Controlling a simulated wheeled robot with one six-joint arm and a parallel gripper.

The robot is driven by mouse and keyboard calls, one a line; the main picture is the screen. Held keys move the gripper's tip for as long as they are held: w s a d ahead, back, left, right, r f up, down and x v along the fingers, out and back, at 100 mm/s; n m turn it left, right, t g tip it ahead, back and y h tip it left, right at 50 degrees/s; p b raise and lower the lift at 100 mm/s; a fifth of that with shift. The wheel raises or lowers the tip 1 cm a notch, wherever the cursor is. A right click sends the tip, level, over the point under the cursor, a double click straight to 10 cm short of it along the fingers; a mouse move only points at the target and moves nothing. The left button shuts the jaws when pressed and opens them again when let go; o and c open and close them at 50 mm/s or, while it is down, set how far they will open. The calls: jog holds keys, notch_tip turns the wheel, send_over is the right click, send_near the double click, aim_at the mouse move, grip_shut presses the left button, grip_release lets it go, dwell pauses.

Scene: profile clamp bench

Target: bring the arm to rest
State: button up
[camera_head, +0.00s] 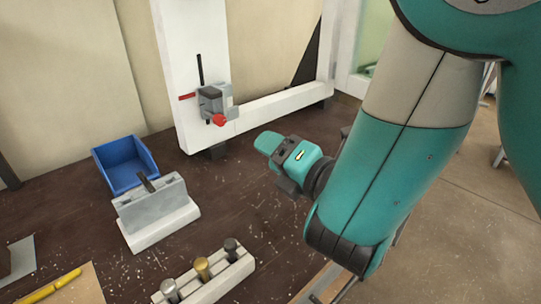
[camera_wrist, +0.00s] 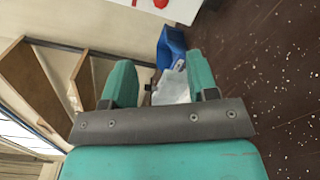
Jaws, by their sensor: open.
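My gripper (camera_head: 272,148) is in the head view, held over the right part of the dark bench, with my teal and grey arm reaching down to it from the upper right. In the wrist view its two teal fingers (camera_wrist: 160,85) stand apart with nothing held between them. The gripper is open and apart from the things on the bench. The clamp (camera_head: 214,101) with red handles sits on the white upright frame, to the left of and behind my gripper.
A blue bin (camera_head: 124,163) and a grey slotted block on a white base (camera_head: 150,208) stand at the left. A white rack (camera_head: 207,280) with three pegs is at the front. A yellow pen (camera_head: 52,286) lies front left. Bare bench lies between the rack and the frame.

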jog(key=shift+s+d, duration=0.3)
jog(key=shift+d, duration=0.15)
jog(key=w+d+r+m+g+h+p, duration=0.15)
jog(key=d+m+h+p, duration=0.25)
jog(key=d+m+h, duration=1.05)
jog(key=s+r+m+g+y+p, duration=0.1)
jog(key=s+r+m+g+y, duration=0.1)
jog(key=s, duration=0.5)
jog(key=s+a+r+m+g+y+p, duration=0.1)
jog(key=s+r+m+g+y, duration=0.1)
jog(key=s+m+g, duration=0.3)
jog(key=s+a+r+m+g+y+p, duration=0.1)
jog(key=s+r+m+g+y, duration=0.2)
jog(key=s, duration=0.5)
jog(key=shift+s+r+g+p, duration=0.2)
jog(key=shift+s+g+p, duration=0.15)
jog(key=shift+g, duration=0.5)
